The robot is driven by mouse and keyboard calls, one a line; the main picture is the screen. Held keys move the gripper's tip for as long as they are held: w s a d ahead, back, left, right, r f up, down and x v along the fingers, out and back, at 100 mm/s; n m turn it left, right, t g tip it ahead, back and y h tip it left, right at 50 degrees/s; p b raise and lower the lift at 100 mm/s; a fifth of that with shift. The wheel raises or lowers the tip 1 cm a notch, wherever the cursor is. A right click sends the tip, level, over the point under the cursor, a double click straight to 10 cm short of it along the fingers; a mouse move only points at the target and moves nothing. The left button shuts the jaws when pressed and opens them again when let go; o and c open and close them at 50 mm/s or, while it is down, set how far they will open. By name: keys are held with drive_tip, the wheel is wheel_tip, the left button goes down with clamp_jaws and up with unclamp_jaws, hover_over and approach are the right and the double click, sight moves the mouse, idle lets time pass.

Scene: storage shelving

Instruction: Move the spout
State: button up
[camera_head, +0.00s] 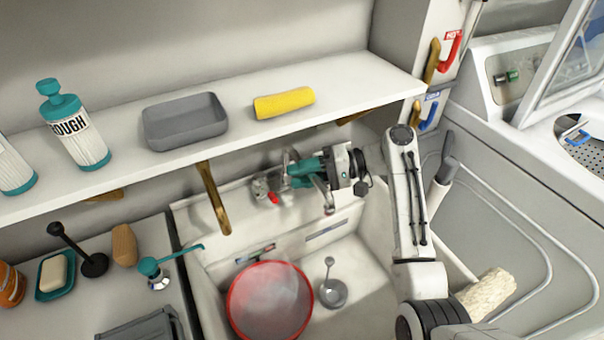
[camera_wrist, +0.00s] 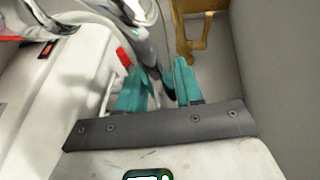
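The spout is a shiny grey metal tube of the sink faucet (camera_head: 262,187). In the head view my gripper (camera_head: 291,168), with teal fingers, is at the faucet above the sink and hides part of it. A metal end (camera_head: 328,202), seemingly the spout's, hangs just below my gripper. In the wrist view the spout (camera_wrist: 150,38) runs down from the top toward the gap between the fingers. My gripper (camera_wrist: 161,72) has its fingers apart. I cannot tell whether the spout lies between them or just beyond, or whether they touch it.
A red-rimmed bowl (camera_head: 234,311) and a small metal strainer (camera_head: 334,293) are in the sink (camera_head: 352,249) below. A shelf (camera_head: 345,88) with a grey tray (camera_head: 185,122) and yellow roll (camera_head: 284,103) runs above. A brown bracket (camera_head: 213,198) stands left of the faucet.

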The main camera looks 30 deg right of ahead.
drive_tip(key=shift+o, duration=1.3)
drive_tip(key=v, duration=1)
drive_tip(key=shift+s+d, duration=0.15)
drive_tip(key=shift+d, duration=0.2)
